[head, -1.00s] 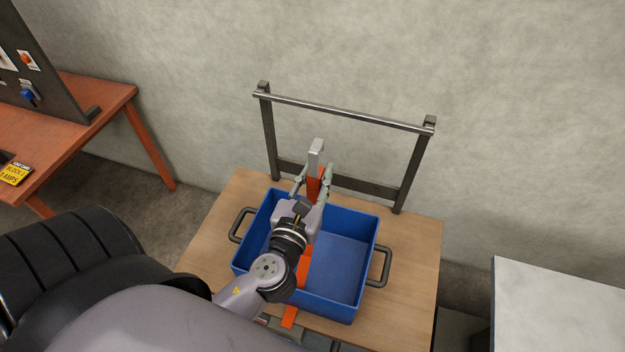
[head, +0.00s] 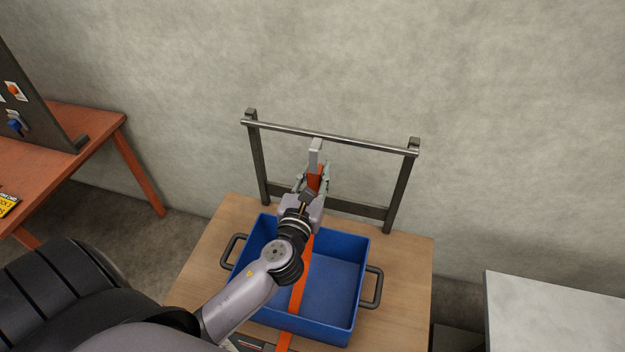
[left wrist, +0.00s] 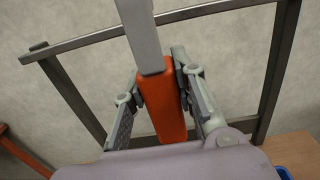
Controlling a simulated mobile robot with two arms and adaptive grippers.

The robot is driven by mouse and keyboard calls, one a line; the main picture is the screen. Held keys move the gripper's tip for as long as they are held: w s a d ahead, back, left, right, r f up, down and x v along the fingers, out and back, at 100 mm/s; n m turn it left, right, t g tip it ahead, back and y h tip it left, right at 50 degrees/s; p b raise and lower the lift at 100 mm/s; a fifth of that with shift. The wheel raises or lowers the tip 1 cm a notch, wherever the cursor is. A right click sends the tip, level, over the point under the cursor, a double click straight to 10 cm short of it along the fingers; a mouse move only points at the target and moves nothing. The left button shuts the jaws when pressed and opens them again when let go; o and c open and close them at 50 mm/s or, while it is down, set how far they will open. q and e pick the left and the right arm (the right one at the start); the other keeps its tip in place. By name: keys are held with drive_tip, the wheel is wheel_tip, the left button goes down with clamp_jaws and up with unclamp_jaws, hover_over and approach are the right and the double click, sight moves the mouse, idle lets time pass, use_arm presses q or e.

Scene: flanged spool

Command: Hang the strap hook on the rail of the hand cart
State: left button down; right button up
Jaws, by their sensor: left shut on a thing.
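The strap hook has a grey metal top (head: 316,152) and an orange body (head: 314,178). My left gripper (head: 312,186) is shut on the orange body, which also shows between the fingers in the left wrist view (left wrist: 162,105). The hook's grey top overlaps the rail (head: 365,144) of the hand cart in the head view. In the left wrist view the grey part crosses in front of the rail (left wrist: 90,38). I cannot tell whether they touch. An orange strap (head: 302,275) hangs down across the blue bin. My right gripper is out of view.
A blue bin (head: 362,290) with dark side handles stands on the cart's wooden deck (head: 405,280), below my left arm. A concrete wall is behind the rail. A red-brown table (head: 90,140) is at left, a pale surface (head: 560,310) at right.

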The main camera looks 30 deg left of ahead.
use_arm(q)
drive_tip(key=w+a+f+b, duration=0.2)
drive_tip(key=w+b, duration=0.1)
drive_tip(key=w, duration=0.5)
drive_tip(key=shift+f, duration=0.4)
idle(0.4)
drive_tip(key=shift+w+a, duration=0.1)
drive_tip(key=c, duration=1.2)
unclamp_jaws()
